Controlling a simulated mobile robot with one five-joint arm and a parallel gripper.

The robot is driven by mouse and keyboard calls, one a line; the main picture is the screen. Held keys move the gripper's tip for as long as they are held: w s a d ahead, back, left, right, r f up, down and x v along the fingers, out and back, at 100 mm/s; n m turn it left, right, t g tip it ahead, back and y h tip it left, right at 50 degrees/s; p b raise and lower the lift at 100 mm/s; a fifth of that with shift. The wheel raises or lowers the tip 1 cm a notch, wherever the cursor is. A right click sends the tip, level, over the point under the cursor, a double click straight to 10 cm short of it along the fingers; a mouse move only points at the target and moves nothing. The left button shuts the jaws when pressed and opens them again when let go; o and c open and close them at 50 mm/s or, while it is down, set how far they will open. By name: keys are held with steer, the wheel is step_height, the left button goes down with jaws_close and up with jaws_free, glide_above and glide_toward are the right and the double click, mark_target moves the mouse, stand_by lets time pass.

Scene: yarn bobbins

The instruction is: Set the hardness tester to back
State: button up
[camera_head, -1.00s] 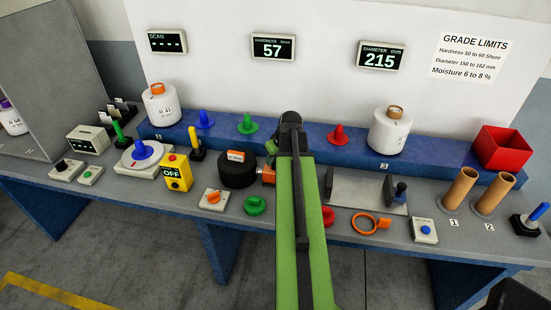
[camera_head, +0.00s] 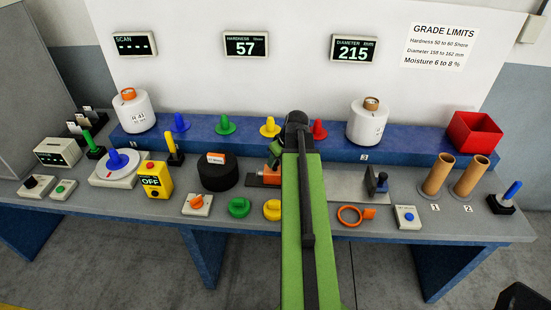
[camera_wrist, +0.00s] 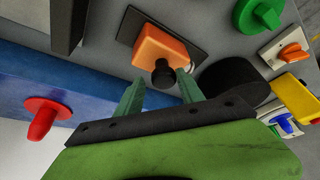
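The hardness tester appears to be the orange block (camera_head: 270,174) on a dark track plate, right of the black round bobbin (camera_head: 218,172). My arm partly hides it in the head view. The wrist view shows the orange block (camera_wrist: 158,46) with a black knob (camera_wrist: 163,74) on its near side. My gripper (camera_wrist: 160,76) is open, with one finger on each side of the knob; a narrow gap shows beside the left finger. In the head view my gripper (camera_head: 275,152) is over the tester. A display reading 57 Shore (camera_head: 246,45) hangs on the wall.
Green (camera_head: 239,208) and yellow (camera_head: 272,210) knobs sit at the bench's front. A grey gauge plate with a dark blue jaw (camera_head: 376,181) is right of my arm. Colored pegs, including a red one (camera_head: 318,130), line the blue shelf behind. An orange ring (camera_head: 350,215) lies front right.

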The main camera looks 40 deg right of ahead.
steer(key=shift+o, duration=1.4)
steer(key=shift+s+d, duration=0.1)
steer(key=shift+s, duration=0.15)
steer(key=shift+w+a, duration=0.2)
steer(key=shift+w, duration=0.05)
steer(key=p+v, duration=1.6)
steer(key=v, duration=0.1)
steer(key=shift+s+r, duration=0.2)
